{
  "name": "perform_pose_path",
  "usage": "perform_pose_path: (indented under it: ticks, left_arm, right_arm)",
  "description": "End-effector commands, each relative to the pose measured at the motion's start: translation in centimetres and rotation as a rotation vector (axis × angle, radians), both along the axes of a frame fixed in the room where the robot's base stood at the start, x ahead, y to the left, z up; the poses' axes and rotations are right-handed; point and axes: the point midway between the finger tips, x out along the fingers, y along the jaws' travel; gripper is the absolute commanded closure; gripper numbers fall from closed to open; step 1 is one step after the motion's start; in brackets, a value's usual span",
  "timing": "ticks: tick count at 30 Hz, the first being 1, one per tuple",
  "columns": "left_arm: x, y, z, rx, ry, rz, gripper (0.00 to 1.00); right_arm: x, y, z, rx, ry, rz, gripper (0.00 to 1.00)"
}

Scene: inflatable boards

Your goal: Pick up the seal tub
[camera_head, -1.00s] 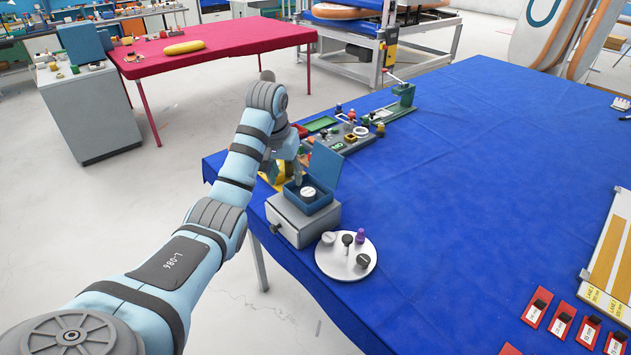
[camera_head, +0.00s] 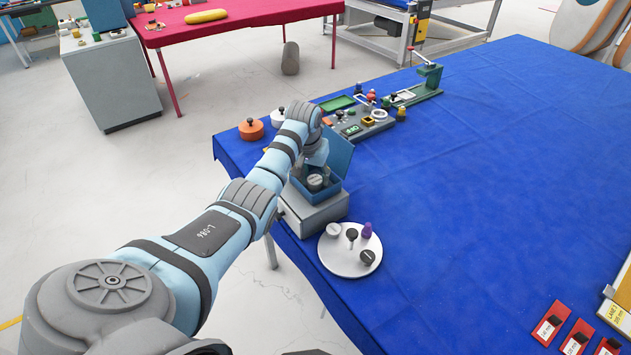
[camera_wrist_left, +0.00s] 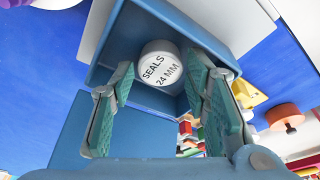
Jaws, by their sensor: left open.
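The seal tub is a small round white tub (camera_wrist_left: 160,65) with "SEALS 24 MM" on its lid. It sits inside an open blue box (camera_wrist_left: 100,70), and also shows in the head view (camera_head: 315,182). The box (camera_head: 336,156), lid raised, stands on a grey drawer unit (camera_head: 315,212) at the table's near left edge. My left gripper (camera_head: 319,170) is over the box. In the left wrist view its green-padded fingers (camera_wrist_left: 160,84) are open, one on each side of the tub; contact is not visible. My right gripper is out of view.
A round white plate (camera_head: 340,262) with several small knobbed items stands in front of the drawer unit. Behind the box are an orange lidded pot (camera_head: 251,130), a parts tray (camera_head: 362,124) and a green press (camera_head: 428,80). The blue table (camera_head: 500,180) is clear in the middle.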

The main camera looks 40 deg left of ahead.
Motion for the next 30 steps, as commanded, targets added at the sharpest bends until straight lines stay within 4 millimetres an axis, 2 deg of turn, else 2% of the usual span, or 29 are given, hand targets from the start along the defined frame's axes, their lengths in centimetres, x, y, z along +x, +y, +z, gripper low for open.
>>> perform_pose_path:
  ticks: [3,9,15,16,25,30]
  left_arm:
    - [0.4,0.1,-1.1,0.000,0.000,-0.001,0.57]
    - [0.5,0.1,-1.4,0.001,-0.002,-0.002,0.57]
    - [0.5,0.1,-1.3,0.001,-0.002,-0.001,0.90]
    - [0.5,0.1,-1.3,0.001,-0.002,-0.001,0.91]
    - [0.5,0.1,-0.9,0.001,-0.003,-0.001,0.91]
    - [0.6,0.1,1.7,0.003,-0.007,-0.002,0.91]
  right_arm:
    - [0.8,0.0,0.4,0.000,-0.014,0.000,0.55]
    - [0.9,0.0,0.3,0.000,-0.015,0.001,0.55]
    - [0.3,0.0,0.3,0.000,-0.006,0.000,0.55]
    - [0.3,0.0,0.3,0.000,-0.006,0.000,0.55]
    - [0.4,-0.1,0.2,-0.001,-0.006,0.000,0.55]
    - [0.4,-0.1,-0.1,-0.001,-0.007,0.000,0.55]
